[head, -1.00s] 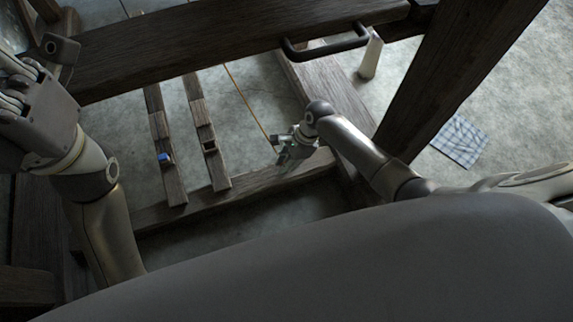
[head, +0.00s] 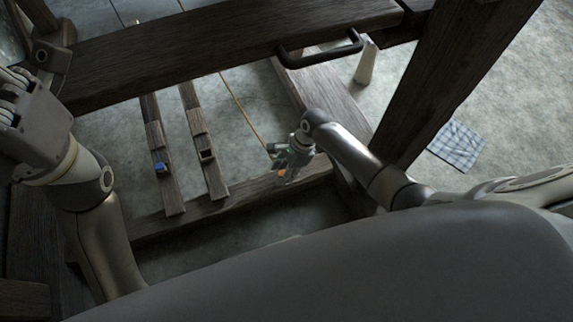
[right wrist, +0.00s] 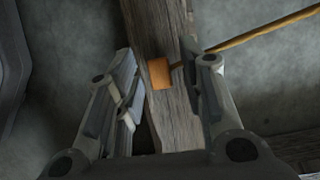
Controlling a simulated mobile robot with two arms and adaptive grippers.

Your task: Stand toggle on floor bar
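The toggle is a small orange block (right wrist: 160,73) at the end of an orange cord (right wrist: 250,37). In the right wrist view it shows against the wooden floor bar (right wrist: 175,125), just beyond my right gripper (right wrist: 168,72). The fingers are apart, one on each side of it, with visible gaps. In the head view the orange toggle (head: 281,173) shows small at my right gripper (head: 284,168), over the floor bar (head: 240,195). I cannot tell for sure whether it stands upright. My left gripper (head: 15,100) is at the left edge, partly cut off.
A thick beam (head: 200,50) with a black handle (head: 318,57) crosses above.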

